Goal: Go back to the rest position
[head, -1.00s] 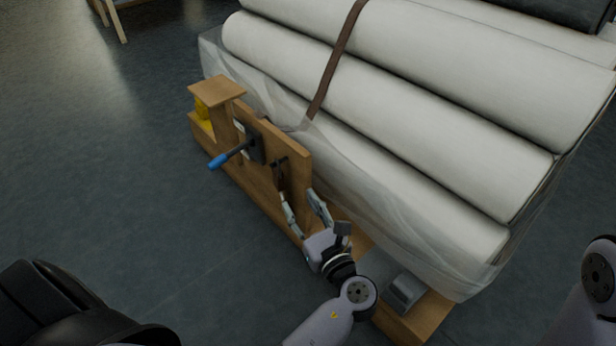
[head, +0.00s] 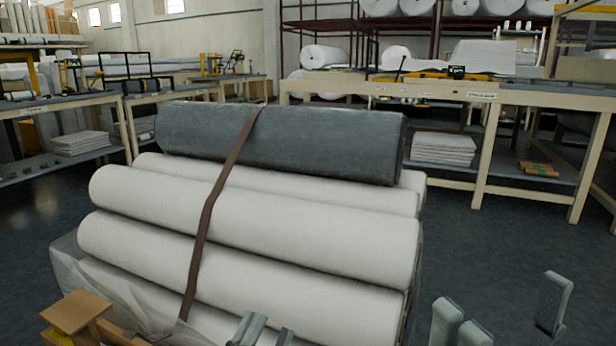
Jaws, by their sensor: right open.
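My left gripper (head: 265,335) shows only as grey fingertips at the bottom edge of the head view, in front of the lowest white rolls. Its palm is out of frame, so how far it is open cannot be told. My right gripper (head: 512,318) is at the bottom right. Its fingers are wide apart with nothing between them, over the dark floor to the right of the stack. The rest of both arms is out of view.
A stack of white rolls (head: 255,225) with a grey roll (head: 280,140) on top is strapped by a brown belt (head: 213,200). A wooden stand (head: 77,312) is at the lower left. Workbenches (head: 480,92) stand behind. Dark floor (head: 500,245) is clear at right.

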